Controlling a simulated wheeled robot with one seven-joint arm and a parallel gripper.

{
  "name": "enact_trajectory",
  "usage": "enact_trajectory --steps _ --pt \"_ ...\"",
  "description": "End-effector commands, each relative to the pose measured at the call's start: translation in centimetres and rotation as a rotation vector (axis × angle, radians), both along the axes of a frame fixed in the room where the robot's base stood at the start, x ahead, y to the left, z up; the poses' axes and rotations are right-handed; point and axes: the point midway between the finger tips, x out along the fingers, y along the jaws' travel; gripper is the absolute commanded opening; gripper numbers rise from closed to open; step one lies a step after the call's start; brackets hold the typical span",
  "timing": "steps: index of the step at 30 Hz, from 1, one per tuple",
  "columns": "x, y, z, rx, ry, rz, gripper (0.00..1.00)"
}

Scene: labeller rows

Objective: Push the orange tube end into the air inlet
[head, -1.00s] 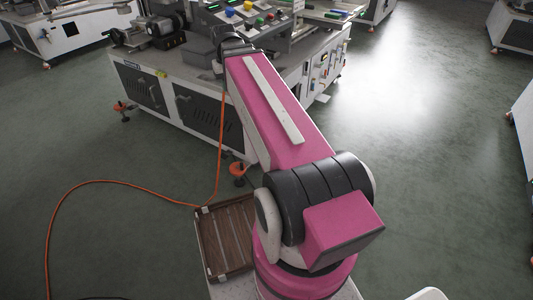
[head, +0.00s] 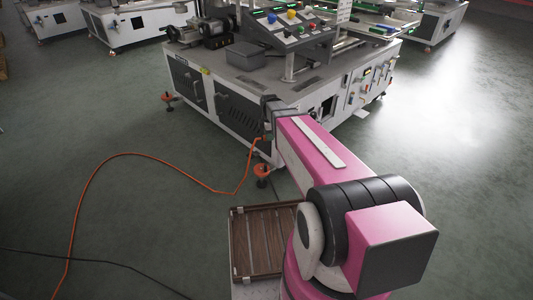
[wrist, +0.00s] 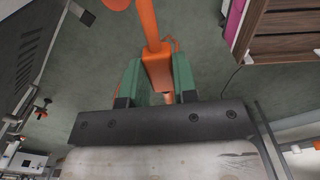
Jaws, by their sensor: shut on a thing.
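My gripper (wrist: 157,88) has green fingers that are shut on the orange tube end (wrist: 157,70), a block-like orange piece between them. The orange tube (wrist: 148,25) runs from it toward the top of the wrist view. In the head view the orange tube (head: 130,155) curves over the floor and rises to my gripper (head: 268,133), which is mostly hidden at the end of my pink arm. My gripper is beside the near lower corner of the labeller machine (head: 300,88). I cannot make out the air inlet in either view.
A brown slatted crate (head: 233,262) stands beside my arm's base. The machine's orange foot (head: 262,170) is just below my gripper. A dark cable (head: 100,262) lies on the floor at the lower left. The floor left of the machine is otherwise clear.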

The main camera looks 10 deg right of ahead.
Motion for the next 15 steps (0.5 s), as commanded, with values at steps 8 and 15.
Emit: enact_trajectory --steps 8,15 --pt "0.7 0.9 -9.0 0.0 0.002 0.417 0.03" --pt "0.6 1.2 -11.7 0.0 0.0 0.561 0.03"
